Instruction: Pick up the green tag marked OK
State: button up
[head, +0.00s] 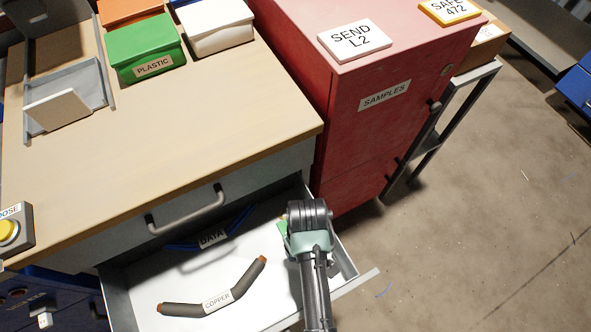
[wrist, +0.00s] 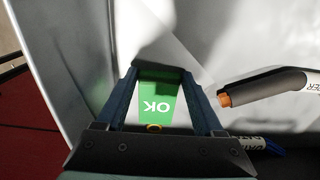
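The green tag marked OK (wrist: 158,98) shows in the wrist view, lying in the open drawer with its text upside down. My gripper (wrist: 159,74) is open, with one finger on each side of the tag. The gaps between tag and fingers are small, and I cannot tell whether they touch.
The drawer (head: 258,280) also holds a grey cable marked COPPER (head: 240,284) and a blue cable marked DATA (head: 185,246). The drawer's right wall is close to my gripper. A red SAMPLES cabinet (head: 345,140) stands behind it. The worktop (head: 200,130) overhangs the drawer's back.

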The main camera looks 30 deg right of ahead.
jog(key=c, duration=0.8)
jog(key=shift+r, duration=0.1)
